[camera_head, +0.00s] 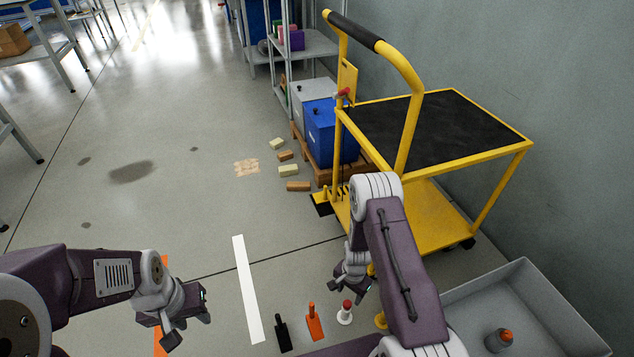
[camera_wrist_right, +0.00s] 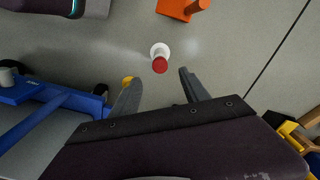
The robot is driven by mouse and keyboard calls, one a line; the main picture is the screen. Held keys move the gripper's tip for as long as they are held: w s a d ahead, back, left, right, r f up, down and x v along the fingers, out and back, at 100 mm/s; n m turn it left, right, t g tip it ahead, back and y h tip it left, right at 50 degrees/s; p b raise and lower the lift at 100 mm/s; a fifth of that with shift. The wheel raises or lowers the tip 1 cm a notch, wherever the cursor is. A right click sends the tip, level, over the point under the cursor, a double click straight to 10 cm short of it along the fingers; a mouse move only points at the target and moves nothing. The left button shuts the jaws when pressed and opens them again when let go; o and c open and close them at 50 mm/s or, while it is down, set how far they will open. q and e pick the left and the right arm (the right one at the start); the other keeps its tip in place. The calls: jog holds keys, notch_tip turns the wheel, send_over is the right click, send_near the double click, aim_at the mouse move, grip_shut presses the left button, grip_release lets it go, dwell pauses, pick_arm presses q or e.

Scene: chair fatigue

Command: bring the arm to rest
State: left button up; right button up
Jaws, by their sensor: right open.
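My right arm reaches forward in the head view, and its gripper (camera_head: 352,282) hangs low over the floor, in front of the yellow cart. In the right wrist view the two fingers of that gripper (camera_wrist_right: 160,88) are apart with nothing between them. A white piece with a red top (camera_wrist_right: 160,58) lies beyond the fingertips; it also shows in the head view (camera_head: 345,312). My left gripper (camera_head: 187,318) is at the lower left of the head view, its fingers apart and empty.
The yellow cart (camera_head: 515,147) with a black top stands at right by the wall. A grey tray (camera_head: 470,290) holding a bottle (camera_head: 498,340) is at lower right. Black (camera_head: 282,332) and orange (camera_head: 314,322) pieces stand near the right gripper. Small blocks (camera_head: 298,186) lie on the floor by a blue box (camera_head: 325,130).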

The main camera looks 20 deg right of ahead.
jog(key=shift+r, duration=0.1)
jog(key=w+a+r+t+p, duration=0.1)
jog(key=w+r, duration=0.2)
jog(key=r, duration=0.3)
jog(key=w+r+n+t+p, duration=0.1)
jog(key=w+r+t, duration=0.1)
jog(key=w+r, duration=0.35)
jog(key=w+a+r+t+p, duration=0.1)
jog(key=w+r, duration=0.1)
jog(key=r, duration=0.6)
notch_tip(320, 180, up, 9)
jog(key=s+a+n, duration=0.2)
jog(key=s, duration=0.1)
jog(key=s+r+n+g+p, duration=0.15)
jog(key=s+n, duration=0.25)
jog(key=s, duration=0.4)
jog(key=s+r+n+g, duration=0.1)
jog(key=s+r+n, duration=0.15)
jog(key=s, duration=0.55)
notch_tip(320, 180, up, 38)
jog(key=n+p, duration=0.1)
jog(key=p, duration=3.6)
jog(key=shift+a+p, duration=0.4)
jog(key=shift+a, duration=0.05)
